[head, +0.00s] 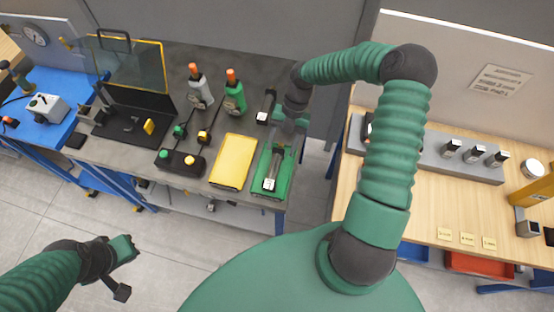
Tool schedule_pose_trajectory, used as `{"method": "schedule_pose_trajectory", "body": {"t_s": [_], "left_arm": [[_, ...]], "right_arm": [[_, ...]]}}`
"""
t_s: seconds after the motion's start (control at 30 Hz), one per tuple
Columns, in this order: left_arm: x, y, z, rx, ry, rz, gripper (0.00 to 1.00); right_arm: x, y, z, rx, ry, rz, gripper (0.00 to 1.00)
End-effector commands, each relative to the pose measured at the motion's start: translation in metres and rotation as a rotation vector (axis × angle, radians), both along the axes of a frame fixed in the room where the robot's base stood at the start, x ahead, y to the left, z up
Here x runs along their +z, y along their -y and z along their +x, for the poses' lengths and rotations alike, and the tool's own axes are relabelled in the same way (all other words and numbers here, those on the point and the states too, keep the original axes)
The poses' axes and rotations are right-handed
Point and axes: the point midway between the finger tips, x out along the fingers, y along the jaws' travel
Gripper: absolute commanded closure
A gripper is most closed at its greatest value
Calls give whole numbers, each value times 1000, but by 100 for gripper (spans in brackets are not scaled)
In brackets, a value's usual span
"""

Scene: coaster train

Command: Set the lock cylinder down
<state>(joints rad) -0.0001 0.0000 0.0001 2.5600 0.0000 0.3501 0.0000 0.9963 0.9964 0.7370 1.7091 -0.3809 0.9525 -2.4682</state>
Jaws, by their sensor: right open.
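A small lock cylinder (270,184) with a pale silver end and a dark body lies at the near end of the green tray (283,188) on the grey bench. My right gripper (287,134) is open above the far part of this tray. It partly hides that part, and I cannot tell whether it touches anything there. Another dark piece with a light end (266,106) stands on the bench just left of my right wrist. My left gripper (124,268) hangs over the floor at the lower left, away from the bench, and its jaws are unclear.
A yellow tray (233,161) lies left of the green one. Two orange-topped bottles (234,93) stand behind it, and a dark button box (181,162) is further left. A grey rack (428,149) with several dark-and-silver pieces is on the wooden table at right.

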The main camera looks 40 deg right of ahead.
Motion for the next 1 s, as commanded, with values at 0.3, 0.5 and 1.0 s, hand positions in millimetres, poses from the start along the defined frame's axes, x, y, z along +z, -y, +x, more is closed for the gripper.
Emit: {"method": "schedule_pose_trajectory", "body": {"t_s": [0.3,0.5,1.0], "left_arm": [[-3,0,0,0,0,0,100],[-3,0,0,0,0,0,100],[-3,0,0,0,0,0,100]], "right_arm": [[27,-19,-6,-184,-99,-124,44],[51,-66,-40,-912,-197,-406,44],[105,-110,-85,-2283,-271,-95,44]]}}
